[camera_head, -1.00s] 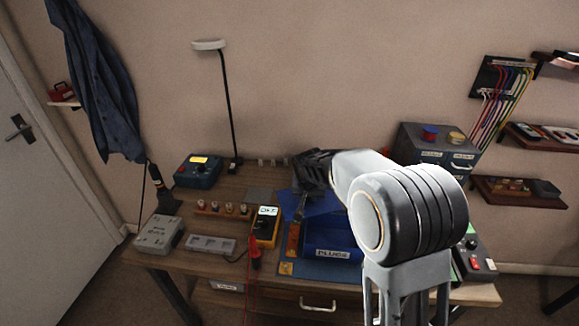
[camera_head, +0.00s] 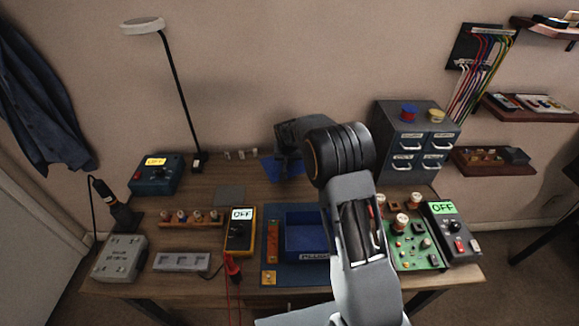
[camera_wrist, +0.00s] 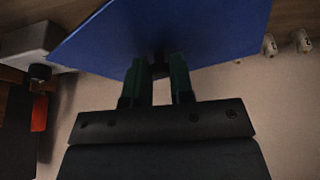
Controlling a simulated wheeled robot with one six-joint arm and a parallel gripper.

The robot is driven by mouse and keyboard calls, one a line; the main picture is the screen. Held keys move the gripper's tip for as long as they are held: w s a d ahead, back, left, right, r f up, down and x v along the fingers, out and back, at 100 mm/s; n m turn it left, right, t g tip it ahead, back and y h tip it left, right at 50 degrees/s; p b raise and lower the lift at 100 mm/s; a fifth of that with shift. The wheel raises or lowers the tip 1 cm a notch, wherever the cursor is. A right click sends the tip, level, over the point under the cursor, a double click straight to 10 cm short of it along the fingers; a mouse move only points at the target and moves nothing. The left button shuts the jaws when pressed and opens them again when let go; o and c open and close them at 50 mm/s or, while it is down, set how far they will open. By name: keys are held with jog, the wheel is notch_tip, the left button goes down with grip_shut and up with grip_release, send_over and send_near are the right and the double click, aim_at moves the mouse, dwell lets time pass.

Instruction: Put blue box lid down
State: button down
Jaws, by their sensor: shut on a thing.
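The blue box lid (camera_head: 270,168) is a flat blue panel over the back of the workbench, partly hidden by my gripper in the head view. It also shows large and tilted in the wrist view (camera_wrist: 190,30). My gripper (camera_head: 290,160) is shut on it; in the wrist view the two fingers (camera_wrist: 160,78) pinch a part under the lid. The head view does not show clearly whether the lid touches the bench. The open blue box (camera_head: 305,236), labelled PLUGS, stands on a blue mat at the front middle, apart from the lid.
A yellow meter (camera_head: 240,232) stands left of the box. A green circuit board (camera_head: 415,246) and a grey drawer cabinet (camera_head: 405,120) are at the right. A lamp (camera_head: 174,80) stands at the back left. A bare grey pad (camera_head: 230,195) lies left of the lid.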

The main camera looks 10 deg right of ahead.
aim_at(291, 167)
jog(key=shift+w+d+f+b, duration=0.1)
jog(key=shift+w+d+f, duration=0.15)
jog(key=shift+w+f, duration=0.25)
jog(key=shift+w+d+f+b, duration=0.15)
jog(key=shift+w+d+f, duration=0.15)
jog(key=shift+f, duration=0.4)
jog(key=shift+w+d+f+b, duration=0.1)
jog(key=shift+w+d+f, duration=0.1)
jog(key=shift+w+f, duration=0.3)
jog(key=shift+f+b, duration=0.75)
jog(key=shift+f, duration=0.95)
jog(key=shift+f, duration=0.2)
jog(key=c, duration=1)
grip_release()
